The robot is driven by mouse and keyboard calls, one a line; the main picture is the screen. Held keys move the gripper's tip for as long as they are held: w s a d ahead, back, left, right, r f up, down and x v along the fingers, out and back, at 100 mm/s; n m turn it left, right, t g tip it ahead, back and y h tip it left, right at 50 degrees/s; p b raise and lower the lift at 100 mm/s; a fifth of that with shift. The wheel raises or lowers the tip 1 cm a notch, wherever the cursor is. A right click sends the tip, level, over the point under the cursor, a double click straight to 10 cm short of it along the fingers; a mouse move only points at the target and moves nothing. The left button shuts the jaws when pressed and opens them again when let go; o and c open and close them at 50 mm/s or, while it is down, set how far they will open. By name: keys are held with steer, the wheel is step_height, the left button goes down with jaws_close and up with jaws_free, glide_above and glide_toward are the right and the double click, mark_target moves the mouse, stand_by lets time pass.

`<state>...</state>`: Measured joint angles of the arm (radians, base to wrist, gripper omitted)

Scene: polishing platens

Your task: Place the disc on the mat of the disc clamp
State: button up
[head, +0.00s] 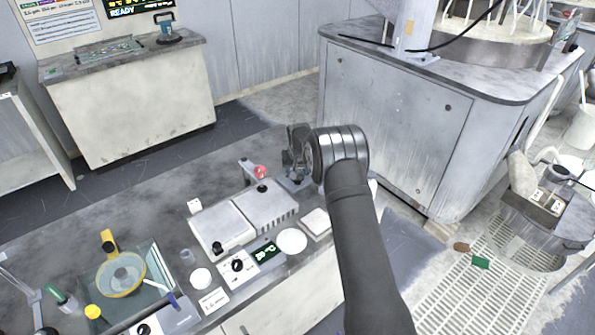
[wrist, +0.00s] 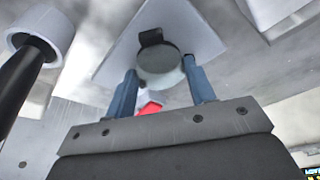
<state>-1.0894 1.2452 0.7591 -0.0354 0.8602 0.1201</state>
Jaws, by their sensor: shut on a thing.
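My gripper (wrist: 160,70) has two blue fingers, shut on a grey round disc (wrist: 158,63) at their tips in the wrist view. A dark block (wrist: 150,37) shows at the disc's far edge; I cannot tell whether they touch. A pale angular plate (wrist: 185,25) lies behind the disc, and a red part (wrist: 150,108) shows between the fingers. In the head view my gripper (head: 296,176) is over the back right of the bench, beside a red-knobbed fixture (head: 261,171), possibly the disc clamp. My arm hides part of that area, and I cannot make out the disc or mat there.
A yellow-rimmed bowl (head: 121,274) is at the front left. A large grey cabinet (head: 390,120) stands behind.

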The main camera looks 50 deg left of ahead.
steer(key=shift+s+d+f, duration=0.1)
steer(key=shift+d+f, duration=0.1)
steer(key=shift+f, duration=0.55)
steer(key=o, duration=1.2)
steer(key=shift+s, duration=0.25)
steer(key=shift+c, duration=0.4)
steer(key=shift+r, duration=0.3)
steer(key=shift+o, duration=0.3)
steer(key=w+v, duration=0.1)
steer(key=v, duration=1.7)
steer(key=shift+a+r, duration=0.1)
